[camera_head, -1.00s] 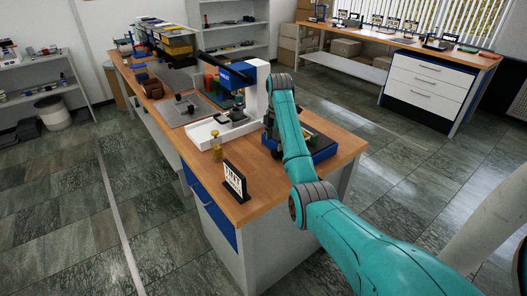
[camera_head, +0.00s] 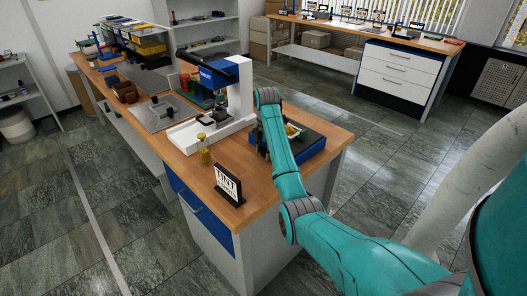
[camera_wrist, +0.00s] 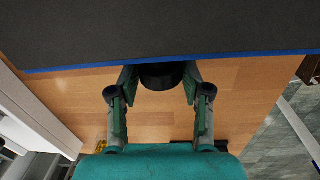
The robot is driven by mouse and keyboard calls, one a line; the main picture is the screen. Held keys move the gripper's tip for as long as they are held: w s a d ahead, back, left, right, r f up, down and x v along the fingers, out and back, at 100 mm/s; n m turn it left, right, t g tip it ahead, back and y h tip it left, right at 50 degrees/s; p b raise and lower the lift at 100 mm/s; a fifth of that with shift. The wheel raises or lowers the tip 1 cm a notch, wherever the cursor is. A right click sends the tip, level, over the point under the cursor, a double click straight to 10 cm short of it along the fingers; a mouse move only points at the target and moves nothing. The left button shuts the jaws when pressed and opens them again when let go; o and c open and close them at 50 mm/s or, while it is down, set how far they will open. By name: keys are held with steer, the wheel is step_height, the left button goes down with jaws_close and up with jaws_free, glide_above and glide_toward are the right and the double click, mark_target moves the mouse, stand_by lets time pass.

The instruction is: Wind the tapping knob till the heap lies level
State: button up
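A low blue and black unit (camera_head: 312,146) stands on the wooden bench, partly hidden behind my arm in the head view, with something yellowish on top. In the wrist view its dark face (camera_wrist: 160,30) with a blue edge fills the top. A black round knob (camera_wrist: 162,78) sticks out at that edge. My gripper (camera_wrist: 160,82) is open, with one finger on each side of the knob. The fingertips are close to the knob's sides; I cannot see firm contact. The gripper is mostly hidden by my arm in the head view. The heap's levelness is too small to tell.
A white and blue press (camera_head: 222,95) stands left of the unit. A yellow bottle (camera_head: 204,150) and a black-and-white sign (camera_head: 229,184) stand near the bench's front edge. Trays and bins fill the bench's far end. Bare wood (camera_head: 258,184) lies in front of the unit.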

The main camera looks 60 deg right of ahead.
steer(key=c, duration=0.5)
steer(key=shift+s+f+t, duration=0.1)
steer(key=shift+s+t, duration=0.05)
steer(key=shift+t, duration=0.35)
steer(key=shift+c, duration=0.2)
steer(key=shift+t+h, duration=0.4)
steer(key=shift+t, duration=0.6)
steer(key=o, duration=1.1)
steer(key=shift+o, duration=0.2)
steer(key=shift+g, duration=0.3)
